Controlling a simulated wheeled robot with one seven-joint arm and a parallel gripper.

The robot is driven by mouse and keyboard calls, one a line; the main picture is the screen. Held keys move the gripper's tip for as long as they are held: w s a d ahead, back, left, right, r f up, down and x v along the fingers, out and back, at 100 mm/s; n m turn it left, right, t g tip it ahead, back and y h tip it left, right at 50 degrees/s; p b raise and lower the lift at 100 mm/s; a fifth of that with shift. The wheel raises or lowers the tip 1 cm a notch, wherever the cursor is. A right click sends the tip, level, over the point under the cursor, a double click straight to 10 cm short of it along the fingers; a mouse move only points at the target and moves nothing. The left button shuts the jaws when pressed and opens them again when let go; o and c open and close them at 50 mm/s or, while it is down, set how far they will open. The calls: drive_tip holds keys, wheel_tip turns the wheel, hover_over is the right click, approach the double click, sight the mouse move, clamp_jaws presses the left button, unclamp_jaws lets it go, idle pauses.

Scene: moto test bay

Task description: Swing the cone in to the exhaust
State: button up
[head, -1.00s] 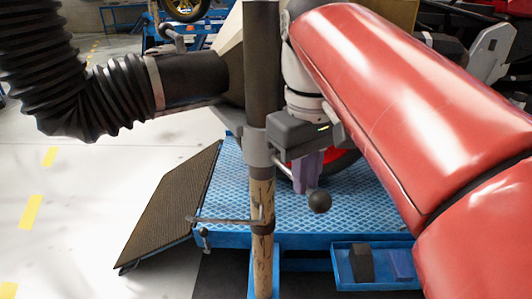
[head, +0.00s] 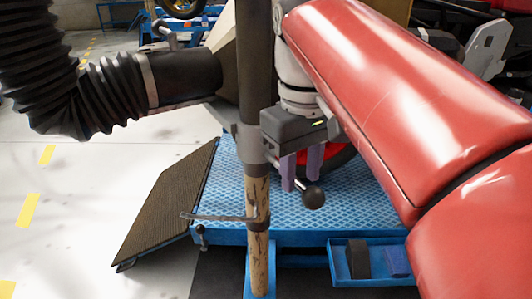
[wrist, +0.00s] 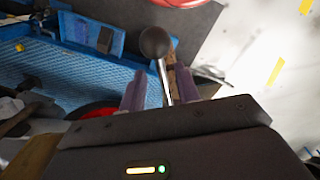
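The beige cone (head: 227,52) is at the end of the black hose (head: 185,77), partly hidden behind the dark upright post (head: 256,90). A rod with a black ball knob (head: 313,197) sticks out from the post's collar (head: 250,145). My gripper (head: 301,183) hangs right of the collar, its two purple fingers apart. In the wrist view the ball knob (wrist: 155,42) and its bright rod (wrist: 164,82) show between the open fingers (wrist: 163,92). I cannot tell whether either finger touches the rod. The exhaust is not clearly visible.
A blue lift platform (head: 225,190) with a ramp (head: 168,200) lies below, with part of a red wheel (head: 342,160) on it. A thin crossbar (head: 220,217) juts from the lower post. A blue tray (head: 372,280) is at front right. The left floor is clear.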

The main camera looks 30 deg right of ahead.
wheel_tip(320, 180, up, 8)
drive_tip(key=p, duration=0.1)
drive_tip(key=shift+s+a+f, duration=0.1)
drive_tip(key=shift+f, duration=0.05)
idle(0.5)
